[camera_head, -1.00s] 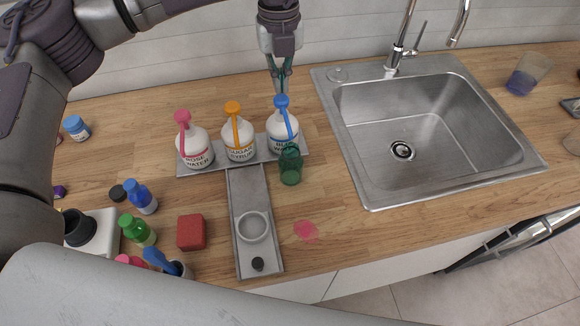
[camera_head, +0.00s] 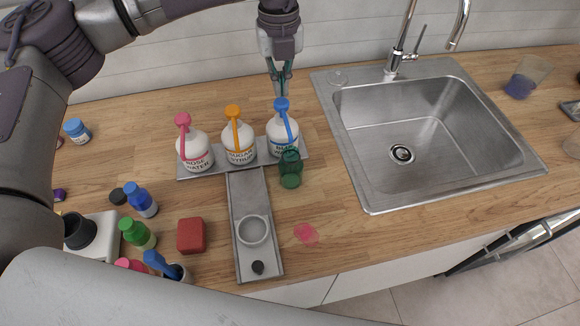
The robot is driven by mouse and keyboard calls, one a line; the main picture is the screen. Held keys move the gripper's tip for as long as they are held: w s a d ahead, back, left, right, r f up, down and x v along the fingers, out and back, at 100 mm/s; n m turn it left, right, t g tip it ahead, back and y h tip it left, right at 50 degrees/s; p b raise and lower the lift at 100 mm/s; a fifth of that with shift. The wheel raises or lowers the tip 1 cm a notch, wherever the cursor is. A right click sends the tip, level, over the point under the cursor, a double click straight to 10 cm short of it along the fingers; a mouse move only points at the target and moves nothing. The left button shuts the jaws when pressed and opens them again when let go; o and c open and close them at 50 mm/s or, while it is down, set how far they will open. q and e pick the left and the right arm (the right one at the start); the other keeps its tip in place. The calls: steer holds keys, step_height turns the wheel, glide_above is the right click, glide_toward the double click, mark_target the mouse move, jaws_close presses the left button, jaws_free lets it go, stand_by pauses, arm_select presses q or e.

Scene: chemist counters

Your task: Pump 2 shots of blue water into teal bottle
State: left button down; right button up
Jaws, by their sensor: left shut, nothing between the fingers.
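The blue water pump bottle (camera_head: 281,134) is white with a blue pump head (camera_head: 282,105) and stands at the right end of the grey tray. The teal bottle (camera_head: 290,169) stands upright just in front of it, under the blue spout, and hides part of its label. My left gripper (camera_head: 281,88) comes down from above, just behind and above the blue pump head; its fingers are shut and hold nothing. I cannot tell whether the fingertips touch the pump head. My right gripper is not in view.
The rose water (camera_head: 195,152) and sugar syrup (camera_head: 239,142) pump bottles stand left of the blue one. A steel sink (camera_head: 365,190) lies to the right. Small coloured bottles, a red block (camera_head: 191,235) and a pink spill (camera_head: 306,233) are nearer the front.

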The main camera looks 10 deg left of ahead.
mark_target(281, 102)
arm_select(q)
steer(key=shift+f, duration=0.25)
steer(key=shift+s+f+b, duration=0.1)
steer(key=shift+f+b, duration=1.4)
steer(key=shift+f, duration=0.1)
steer(key=shift+r+p, duration=0.75)
steer(key=shift+r, duration=1)
steer(key=shift+f, duration=0.1)
